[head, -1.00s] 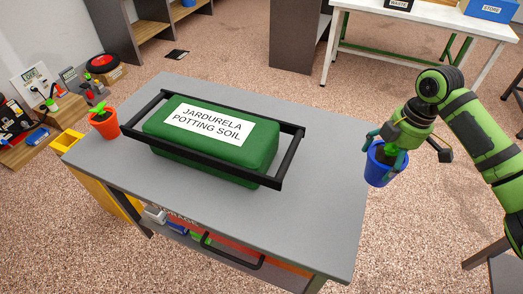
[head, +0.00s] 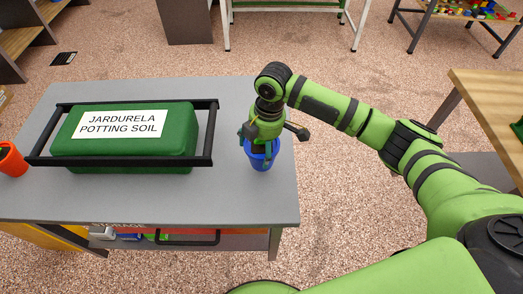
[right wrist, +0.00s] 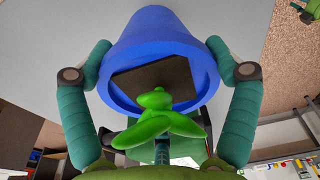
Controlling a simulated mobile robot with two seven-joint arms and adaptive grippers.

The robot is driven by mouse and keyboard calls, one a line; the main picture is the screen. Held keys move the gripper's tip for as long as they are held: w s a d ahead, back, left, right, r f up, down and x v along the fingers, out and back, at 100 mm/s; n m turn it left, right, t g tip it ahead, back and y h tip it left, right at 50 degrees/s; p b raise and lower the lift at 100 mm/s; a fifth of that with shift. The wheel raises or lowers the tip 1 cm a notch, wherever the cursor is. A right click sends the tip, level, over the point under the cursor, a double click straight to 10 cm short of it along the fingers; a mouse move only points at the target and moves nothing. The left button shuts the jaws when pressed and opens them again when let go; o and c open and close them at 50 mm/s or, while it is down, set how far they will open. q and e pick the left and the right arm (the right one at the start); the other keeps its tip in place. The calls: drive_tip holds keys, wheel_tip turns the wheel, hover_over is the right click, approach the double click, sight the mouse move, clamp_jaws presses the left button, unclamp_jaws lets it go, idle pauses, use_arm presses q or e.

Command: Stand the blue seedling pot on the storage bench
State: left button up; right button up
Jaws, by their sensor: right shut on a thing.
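The blue seedling pot (head: 262,160) is upright at the right end of the grey storage bench (head: 235,205). My right gripper (head: 262,143) comes down on it from above and is shut on it. In the right wrist view the blue pot (right wrist: 160,45) sits between the two fingers of the right gripper (right wrist: 165,75), with the green seedling (right wrist: 160,120) and dark soil showing. The grey bench top (right wrist: 50,60) lies beyond the pot. I cannot tell whether the pot's base touches the bench. My left gripper is not in view.
A green potting soil bag (head: 125,150) in a black-railed carrier (head: 208,145) covers the bench's middle. An orange pot (head: 12,160) stands at the left. A wooden table (head: 500,105) is at the right. Bare bench lies between the carrier and the blue pot.

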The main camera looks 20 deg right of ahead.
drive_tip(key=shift+f, duration=1.6)
drive_tip(key=shift+f, duration=0.15)
drive_tip(key=o, duration=1.2)
drive_tip(key=shift+c, duration=0.2)
drive_tip(key=r, duration=0.4)
drive_tip(key=d+r, duration=0.1)
drive_tip(key=r, duration=0.7)
drive_tip(key=shift+s+d+r, duration=0.1)
drive_tip(key=shift+d, duration=0.2)
